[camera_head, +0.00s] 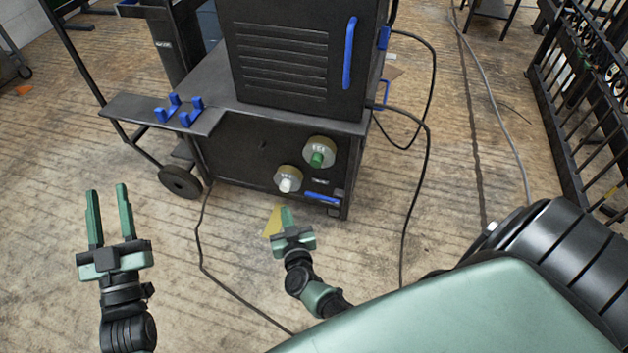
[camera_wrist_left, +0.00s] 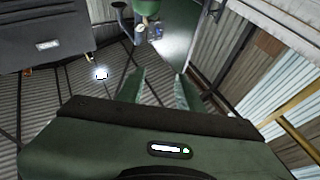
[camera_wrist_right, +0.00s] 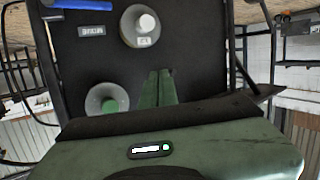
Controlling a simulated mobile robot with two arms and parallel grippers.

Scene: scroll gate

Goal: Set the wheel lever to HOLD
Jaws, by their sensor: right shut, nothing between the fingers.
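A dark machine cabinet (camera_head: 230,140) on a cart has a white-knobbed dial (camera_head: 287,178), a green-knobbed dial (camera_head: 319,153) and a short blue bar (camera_head: 322,198) at its lower right. I cannot tell which part is the wheel lever, and no HOLD marking is legible. My right gripper (camera_head: 287,215) is shut and empty, in front of and below the white dial. In the right wrist view its fingers (camera_wrist_right: 157,88) point at the panel between the white knob (camera_wrist_right: 147,23) and green knob (camera_wrist_right: 109,105). My left gripper (camera_head: 109,205) is open and empty, left of the cart.
Blue hooks (camera_head: 180,108) sit on the cart's side shelf. A cart wheel (camera_head: 180,182) rests on the floor. Black cables (camera_head: 428,130) loop from the machine across the floor. A black iron gate (camera_head: 580,120) stands at right. The floor between my left gripper and the cart is mostly clear.

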